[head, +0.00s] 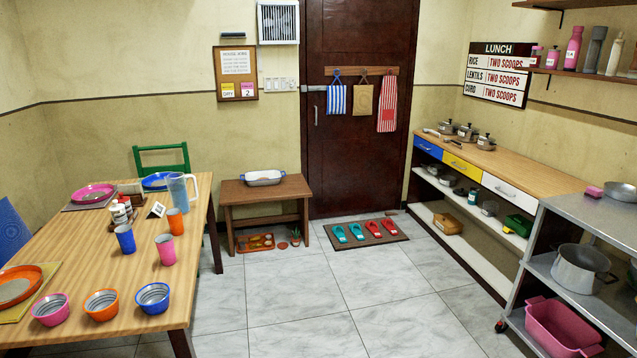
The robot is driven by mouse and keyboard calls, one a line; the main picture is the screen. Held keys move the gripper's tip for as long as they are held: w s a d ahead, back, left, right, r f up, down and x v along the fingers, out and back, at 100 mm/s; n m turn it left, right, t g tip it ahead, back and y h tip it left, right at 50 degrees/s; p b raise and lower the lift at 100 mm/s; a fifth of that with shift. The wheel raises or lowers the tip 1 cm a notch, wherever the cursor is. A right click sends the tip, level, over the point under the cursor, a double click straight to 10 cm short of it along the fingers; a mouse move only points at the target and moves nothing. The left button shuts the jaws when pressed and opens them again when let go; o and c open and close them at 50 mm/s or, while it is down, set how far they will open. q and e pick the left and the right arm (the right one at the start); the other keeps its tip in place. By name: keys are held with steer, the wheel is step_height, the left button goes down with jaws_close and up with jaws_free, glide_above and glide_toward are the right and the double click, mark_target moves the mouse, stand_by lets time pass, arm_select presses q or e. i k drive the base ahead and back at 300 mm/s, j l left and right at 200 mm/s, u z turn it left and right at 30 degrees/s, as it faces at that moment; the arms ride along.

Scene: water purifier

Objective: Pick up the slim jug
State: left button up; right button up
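The slim jug (179,192) is tall, pale blue and see-through, with a light handle on its right side. It stands upright near the right edge of the wooden dining table (208,251) at the left. An orange cup (175,222) stands close in front of it, and a blue plate (157,182) lies behind it to the left. Neither of my grippers shows in the head view.
Blue (125,239) and pink (166,250) cups and several bowls stand nearer on the table. A green chair (161,152) is behind it. A low bench (270,203) holds a white dish. The tiled floor (300,290) right of the table is clear.

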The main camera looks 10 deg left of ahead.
mark_target(177, 184)
steer(key=i+l+u, duration=0.1)
steer(key=i+u, duration=0.35)
steer(key=i+l+u, duration=0.15)
steer(key=u, duration=0.25)
steer(key=i+l+u, duration=0.3)
steer(key=u, duration=0.15)
steer(key=i+l+u, duration=0.25)
steer(key=u, duration=0.2)
steer(key=l, duration=0.1)
